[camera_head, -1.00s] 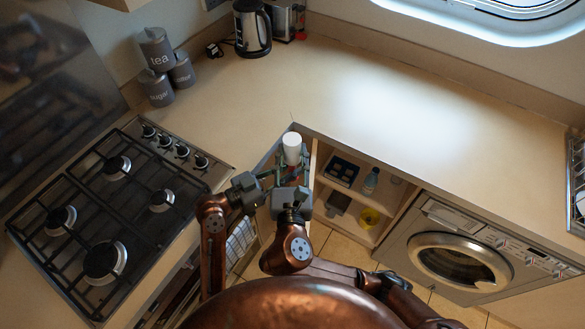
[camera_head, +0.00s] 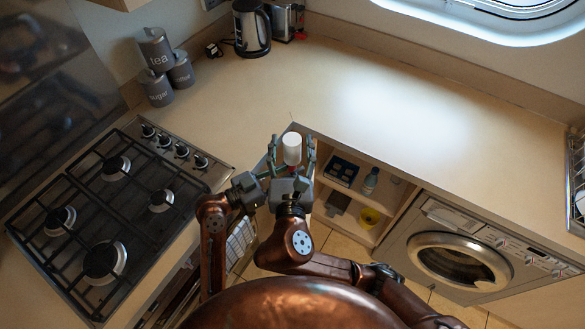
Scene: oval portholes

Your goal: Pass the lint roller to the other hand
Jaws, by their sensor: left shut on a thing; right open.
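The lint roller (camera_head: 292,148) has a white cylindrical head that points up and a reddish handle just below it. My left gripper (camera_head: 283,174) reaches in from the left and is shut on the handle; the grip itself is partly hidden by the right gripper. My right gripper (camera_head: 292,144) comes from below in the picture and is open. Its two fingers stand on either side of the roller, one left and one right. I cannot tell whether they touch it.
The counter (camera_head: 400,110) is close behind the roller, with a corner near it. The gas hob (camera_head: 110,210) is at left. An open shelf (camera_head: 395,190) and a washing machine (camera_head: 455,260) are at right. Canisters (camera_head: 158,88) and a kettle (camera_head: 252,28) stand far back.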

